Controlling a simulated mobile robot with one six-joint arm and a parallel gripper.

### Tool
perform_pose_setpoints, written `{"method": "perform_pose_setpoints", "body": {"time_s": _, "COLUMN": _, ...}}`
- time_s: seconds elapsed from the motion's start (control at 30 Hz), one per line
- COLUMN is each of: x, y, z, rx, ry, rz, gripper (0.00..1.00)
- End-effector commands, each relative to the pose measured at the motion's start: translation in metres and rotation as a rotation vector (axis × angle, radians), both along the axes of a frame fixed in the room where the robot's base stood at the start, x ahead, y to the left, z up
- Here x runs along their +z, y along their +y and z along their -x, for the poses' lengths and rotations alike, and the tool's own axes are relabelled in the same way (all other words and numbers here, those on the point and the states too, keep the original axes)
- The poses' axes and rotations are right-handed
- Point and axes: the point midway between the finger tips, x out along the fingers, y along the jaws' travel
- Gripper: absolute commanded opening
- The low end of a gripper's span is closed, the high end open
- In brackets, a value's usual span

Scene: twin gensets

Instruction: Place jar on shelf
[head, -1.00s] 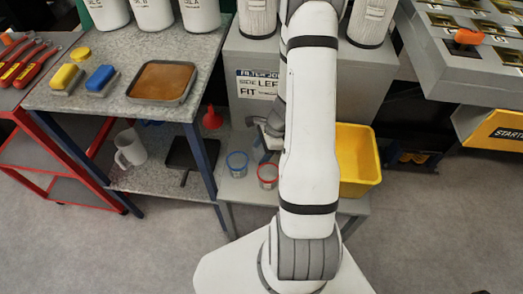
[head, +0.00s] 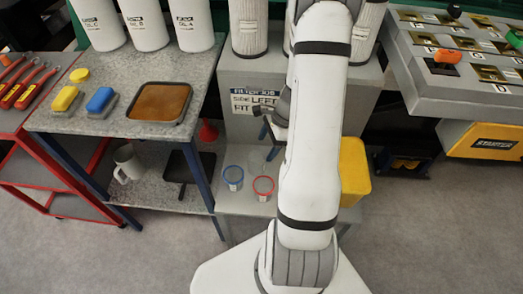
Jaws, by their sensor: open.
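Two clear jars stand upright on a low grey ledge in the head view: a blue-rimmed jar (head: 233,177) and, just right of and nearer than it, a red-rimmed jar (head: 263,188). The picture does not tell which jar is meant. My gripper (head: 268,142) is open and apart from both jars, showing above them in the picture, left of my forearm. My arm hides part of it. The lower shelf (head: 147,190) of the grey table is at the left. Which shelf is meant cannot be told.
A white mug (head: 128,163) and a dark pan (head: 188,168) occupy the lower shelf. A yellow bin (head: 354,172) stands right of my arm, partly hidden. A grey cabinet (head: 232,108) rises behind the jars. A red funnel (head: 208,131) is near the table's right leg.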

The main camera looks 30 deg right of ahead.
Motion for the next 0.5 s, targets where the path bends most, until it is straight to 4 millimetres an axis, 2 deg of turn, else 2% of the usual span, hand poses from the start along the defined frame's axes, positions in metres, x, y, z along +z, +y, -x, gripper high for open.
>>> {"method": "perform_pose_setpoints", "body": {"time_s": 0.17, "x": 0.016, "y": -0.004, "z": 0.001, "rx": 0.01, "ry": -0.004, "rz": 0.003, "gripper": 0.72}}
{"method": "perform_pose_setpoints", "body": {"time_s": 0.27, "x": 0.031, "y": 0.004, "z": 0.0, "rx": 0.082, "ry": -0.028, "rz": 0.019, "gripper": 0.72}}
{"method": "perform_pose_setpoints", "body": {"time_s": 0.37, "x": 0.059, "y": 0.024, "z": 0.001, "rx": 0.247, "ry": -0.078, "rz": 0.058, "gripper": 0.72}}
{"method": "perform_pose_setpoints", "body": {"time_s": 0.5, "x": 0.109, "y": 0.062, "z": 0.012, "rx": 0.585, "ry": -0.171, "rz": 0.14, "gripper": 0.72}}
